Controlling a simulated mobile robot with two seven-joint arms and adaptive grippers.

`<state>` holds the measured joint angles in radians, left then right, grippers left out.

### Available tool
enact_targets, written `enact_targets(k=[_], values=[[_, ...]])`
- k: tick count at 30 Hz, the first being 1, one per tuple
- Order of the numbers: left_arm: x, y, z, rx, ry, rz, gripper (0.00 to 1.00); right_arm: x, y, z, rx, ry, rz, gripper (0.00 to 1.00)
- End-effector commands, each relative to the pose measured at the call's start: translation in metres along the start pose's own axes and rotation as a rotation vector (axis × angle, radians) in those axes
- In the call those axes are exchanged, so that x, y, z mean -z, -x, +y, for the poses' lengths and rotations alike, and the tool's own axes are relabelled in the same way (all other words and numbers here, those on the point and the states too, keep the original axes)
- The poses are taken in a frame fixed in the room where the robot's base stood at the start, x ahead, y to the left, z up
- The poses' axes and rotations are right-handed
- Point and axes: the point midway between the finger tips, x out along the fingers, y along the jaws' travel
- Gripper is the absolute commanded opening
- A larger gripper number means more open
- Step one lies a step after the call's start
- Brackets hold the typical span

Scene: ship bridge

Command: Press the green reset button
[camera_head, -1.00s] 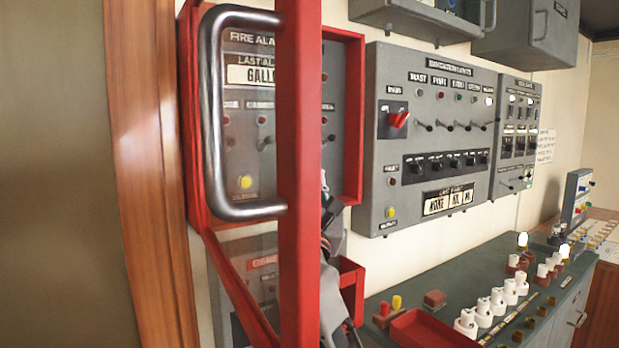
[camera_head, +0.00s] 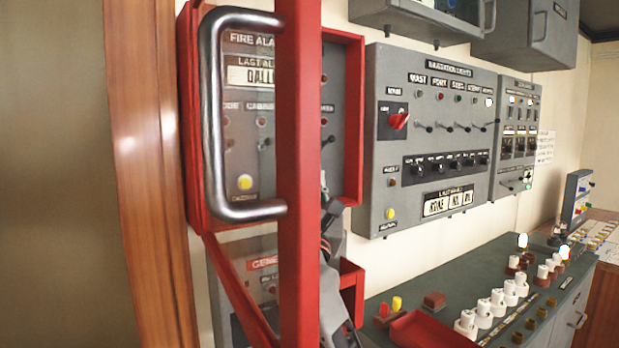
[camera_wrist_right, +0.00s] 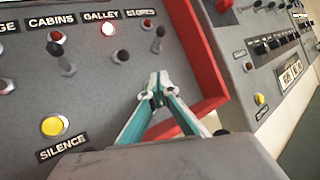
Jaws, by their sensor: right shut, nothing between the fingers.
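No green reset button can be made out in either view. The grey fire alarm panel (camera_head: 245,130) sits in a red box behind an open red-framed door (camera_head: 298,130) with a metal handle (camera_head: 213,120). Its yellow silence button (camera_head: 245,182) also shows in the wrist view (camera_wrist_right: 53,126). The galley lamp (camera_wrist_right: 108,29) glows bright beside its label. My right gripper (camera_wrist_right: 157,76) is shut and empty in front of the panel's lower right, below the stores switch. I cannot tell whether it touches the panel. In the head view the door frame hides it. My left gripper is out of view.
A grey navigation lights panel (camera_head: 435,150) hangs to the right. Below it a console (camera_head: 455,275) carries several white knobs and a red tray (camera_head: 430,331). The door's upright stands close in front of my right arm (camera_head: 333,290). A wooden post (camera_head: 150,170) stands left.

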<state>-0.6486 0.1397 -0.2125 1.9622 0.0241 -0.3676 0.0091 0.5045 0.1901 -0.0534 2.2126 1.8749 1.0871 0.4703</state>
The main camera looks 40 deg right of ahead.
Motion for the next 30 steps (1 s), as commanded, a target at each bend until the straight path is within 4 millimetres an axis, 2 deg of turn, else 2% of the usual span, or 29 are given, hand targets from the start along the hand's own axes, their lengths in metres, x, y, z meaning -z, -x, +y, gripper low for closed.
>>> enact_targets(k=[30], values=[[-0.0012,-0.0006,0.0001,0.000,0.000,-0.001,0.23,0.0047,-0.0064,0.0047,0.000,0.000,0.000,0.00]])
